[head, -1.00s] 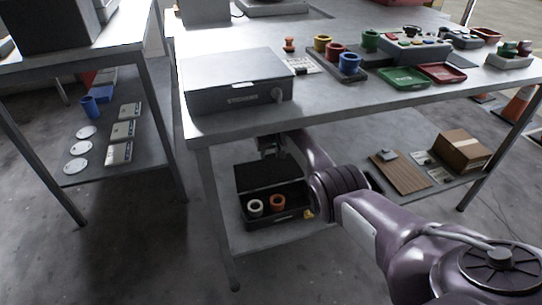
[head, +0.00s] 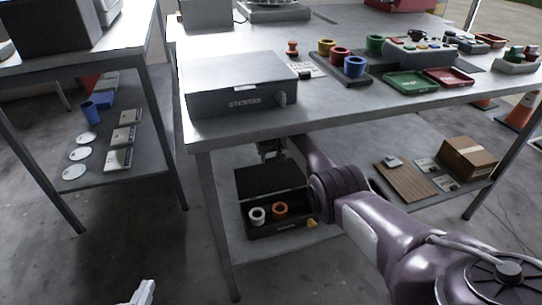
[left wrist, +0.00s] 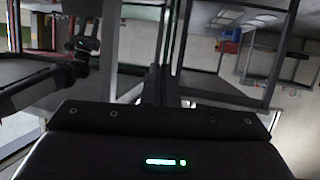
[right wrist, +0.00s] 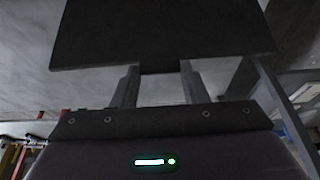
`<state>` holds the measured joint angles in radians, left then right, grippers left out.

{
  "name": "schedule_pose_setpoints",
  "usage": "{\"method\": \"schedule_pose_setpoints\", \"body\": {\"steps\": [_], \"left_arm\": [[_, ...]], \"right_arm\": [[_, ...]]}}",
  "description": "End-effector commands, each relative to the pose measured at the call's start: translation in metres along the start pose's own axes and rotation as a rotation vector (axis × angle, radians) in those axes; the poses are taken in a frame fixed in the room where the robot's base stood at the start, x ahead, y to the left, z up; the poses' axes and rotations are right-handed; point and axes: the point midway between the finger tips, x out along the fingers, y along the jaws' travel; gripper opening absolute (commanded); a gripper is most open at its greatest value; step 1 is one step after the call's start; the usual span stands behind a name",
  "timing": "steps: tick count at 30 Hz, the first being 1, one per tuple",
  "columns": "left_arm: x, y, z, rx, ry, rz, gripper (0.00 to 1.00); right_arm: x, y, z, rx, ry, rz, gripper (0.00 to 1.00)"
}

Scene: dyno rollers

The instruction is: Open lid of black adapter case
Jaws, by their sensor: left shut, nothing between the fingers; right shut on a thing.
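The black adapter case (head: 275,230) sits on the lower shelf of the table. Its lid (head: 268,180) stands raised at the back, and a white ring (head: 257,215) and an orange ring (head: 280,210) show inside. My right gripper (head: 270,154) is at the lid's upper edge, partly hidden by my right arm. In the right wrist view its fingers (right wrist: 160,69) are shut on the dark lid panel (right wrist: 160,35). My left gripper shows in the left wrist view, its fingers (left wrist: 160,72) shut together and empty, away from the case.
A grey box (head: 235,100) stands on the tabletop above the case, with colored cups and green and red trays (head: 410,82) to its right. A table leg (head: 222,230) stands just left of the case. A cardboard box (head: 468,157) is at the shelf's right end.

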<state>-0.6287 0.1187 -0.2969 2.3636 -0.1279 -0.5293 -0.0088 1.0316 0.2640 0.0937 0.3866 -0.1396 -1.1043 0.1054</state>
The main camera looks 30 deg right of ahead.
Motion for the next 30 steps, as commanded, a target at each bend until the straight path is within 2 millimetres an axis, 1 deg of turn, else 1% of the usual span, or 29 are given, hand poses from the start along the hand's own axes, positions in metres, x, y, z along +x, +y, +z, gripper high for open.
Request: {"method": "schedule_pose_setpoints", "body": {"steps": [1, 5, 6, 10, 19, 22, 26, 30], "left_arm": [[0.0, 0.0, 0.0, 0.0, 0.0, 0.0, 0.0], [0.0, 0.0, 0.0, 0.0, -0.001, 0.0, 0.0], [0.0, 0.0, 0.0, 0.0, -0.001, 0.0, 0.0], [0.0, 0.0, 0.0, 0.0, -0.002, 0.0, 0.0], [0.0, 0.0, 0.001, 0.0, -0.005, -0.001, 0.0], [-0.001, 0.0, 0.007, -0.002, -0.032, 0.0, 0.0], [-0.004, 0.002, 0.026, -0.006, -0.119, 0.003, 0.0], [-0.012, 0.005, 0.058, -0.012, -0.263, 0.009, 0.0]], "right_arm": [[-0.005, 0.001, -0.007, 0.002, 0.019, -0.001, 0.0], [-0.005, 0.001, -0.007, 0.002, 0.02, -0.001, 0.0], [-0.005, 0.001, -0.007, 0.002, 0.02, -0.001, 0.44], [-0.004, 0.0, -0.006, 0.001, 0.016, -0.001, 0.61], [-0.002, 0.0, -0.003, 0.0, 0.007, 0.0, 0.62], [-0.003, 0.0, -0.002, 0.0, 0.006, 0.0, 0.62], [-0.006, 0.0, -0.003, 0.0, 0.007, 0.0, 0.62], [-0.011, 0.0, -0.004, 0.0, 0.008, -0.001, 0.62]]}}
